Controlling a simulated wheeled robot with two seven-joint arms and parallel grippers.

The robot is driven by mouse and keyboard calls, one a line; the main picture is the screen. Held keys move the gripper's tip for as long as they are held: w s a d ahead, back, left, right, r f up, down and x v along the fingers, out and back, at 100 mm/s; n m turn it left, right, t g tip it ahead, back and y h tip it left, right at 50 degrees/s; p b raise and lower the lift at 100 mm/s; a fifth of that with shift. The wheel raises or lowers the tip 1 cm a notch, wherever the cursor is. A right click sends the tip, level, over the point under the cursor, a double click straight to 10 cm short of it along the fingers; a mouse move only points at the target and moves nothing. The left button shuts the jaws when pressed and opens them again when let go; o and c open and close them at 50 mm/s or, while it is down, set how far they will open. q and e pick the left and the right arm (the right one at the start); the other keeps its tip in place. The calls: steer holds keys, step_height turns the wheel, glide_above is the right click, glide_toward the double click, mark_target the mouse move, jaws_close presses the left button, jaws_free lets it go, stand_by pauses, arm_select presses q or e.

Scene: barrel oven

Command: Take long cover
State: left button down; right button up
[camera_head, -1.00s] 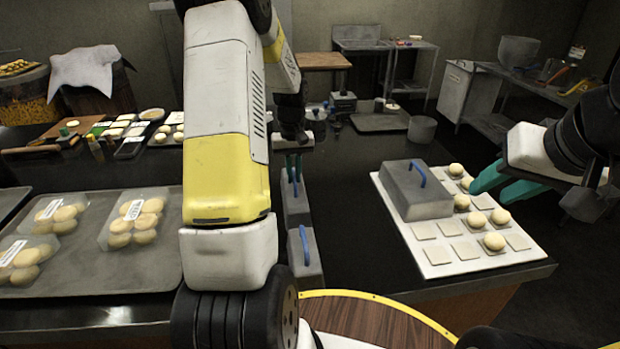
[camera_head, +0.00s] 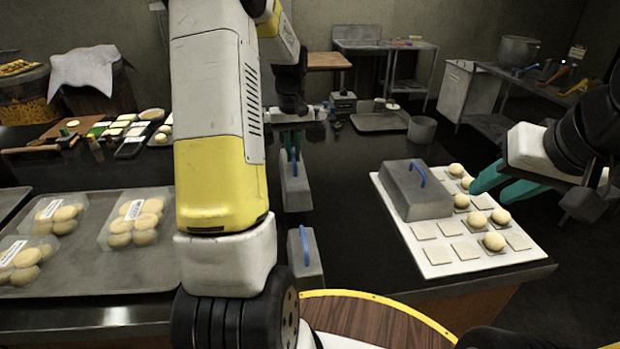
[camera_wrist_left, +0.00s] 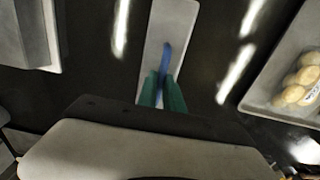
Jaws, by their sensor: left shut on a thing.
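A long grey cover (camera_head: 295,190) with a blue handle is held by my left gripper (camera_head: 292,143) in the head view. The green fingers are shut on its handle (camera_wrist_left: 166,58), as the left wrist view shows; the cover (camera_wrist_left: 172,22) extends beyond the fingertips.
A wide grey cover (camera_head: 415,190) and dough balls sit on a white board (camera_head: 440,268). A tray (camera_head: 110,277) with packed buns lies at the left. The dark counter (camera_head: 350,200) between the held cover and the board is clear.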

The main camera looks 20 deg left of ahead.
arm_select(q)
steer(key=shift+r, duration=2.35)
steer(key=shift+d, duration=0.15)
